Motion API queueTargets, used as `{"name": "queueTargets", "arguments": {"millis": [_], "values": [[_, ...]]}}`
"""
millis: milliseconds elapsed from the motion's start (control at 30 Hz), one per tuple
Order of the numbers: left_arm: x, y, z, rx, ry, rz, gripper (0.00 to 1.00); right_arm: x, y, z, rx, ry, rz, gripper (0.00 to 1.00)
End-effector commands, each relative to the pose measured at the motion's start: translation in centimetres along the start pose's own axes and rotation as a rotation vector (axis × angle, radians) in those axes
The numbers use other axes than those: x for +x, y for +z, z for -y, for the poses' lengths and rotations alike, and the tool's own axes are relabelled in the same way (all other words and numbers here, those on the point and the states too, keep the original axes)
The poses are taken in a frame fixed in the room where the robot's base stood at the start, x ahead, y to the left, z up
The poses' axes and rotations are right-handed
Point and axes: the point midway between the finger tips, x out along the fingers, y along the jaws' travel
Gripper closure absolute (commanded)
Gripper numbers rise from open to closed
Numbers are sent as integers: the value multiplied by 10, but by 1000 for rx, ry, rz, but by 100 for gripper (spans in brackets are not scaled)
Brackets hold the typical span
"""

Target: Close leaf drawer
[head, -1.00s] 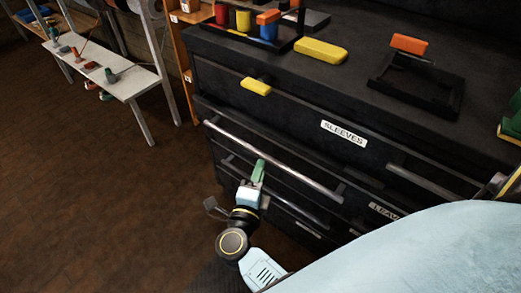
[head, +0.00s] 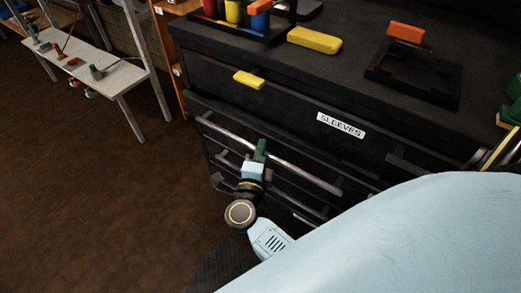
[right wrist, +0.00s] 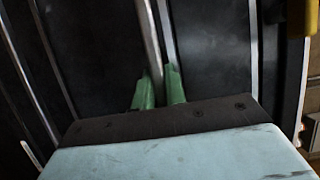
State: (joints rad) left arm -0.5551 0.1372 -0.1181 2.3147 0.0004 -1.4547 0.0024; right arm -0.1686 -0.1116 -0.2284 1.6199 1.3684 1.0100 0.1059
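The black drawer cabinet (head: 290,85) has stacked drawers, the upper one labelled SLEEVES (head: 341,125). Below it a drawer carries a long metal bar handle (head: 306,170); no leaf label is readable now, since my pale body covers the lower right. I cannot tell how far this drawer stands out. My right gripper (head: 259,150) has green fingers at the middle of that bar. In the right wrist view the green fingers (right wrist: 159,88) are close together with the bar (right wrist: 149,40) running between them, seemingly gripped. My left gripper is not in view.
On the cabinet top are a yellow block (head: 315,40), a black tray (head: 412,75) and an orange block (head: 406,32). A yellow handle (head: 248,80) sticks out from the upper front. A pale bench (head: 105,75) stands at the left. Brown floor (head: 90,210) is free there.

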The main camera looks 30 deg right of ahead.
Motion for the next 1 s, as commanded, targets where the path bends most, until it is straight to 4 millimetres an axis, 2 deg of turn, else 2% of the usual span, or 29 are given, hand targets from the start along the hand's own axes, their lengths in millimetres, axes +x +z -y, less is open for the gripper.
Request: {"name": "queueTargets", "arguments": {"millis": [267,367,433,600,933,967,1000], "values": [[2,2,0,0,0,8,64,0,0,0,0,1,0,100],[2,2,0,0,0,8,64,7,-2,0,-3,0,1,100],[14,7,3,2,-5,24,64,17,-6,1,-3,-2,0,100],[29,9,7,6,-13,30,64,36,-14,1,-2,0,2,100],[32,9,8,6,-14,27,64,41,-17,1,0,-3,-1,100],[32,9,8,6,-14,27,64,41,-17,1,0,-3,-1,85],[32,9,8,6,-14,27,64,41,-17,1,0,-3,-1,80]]}}
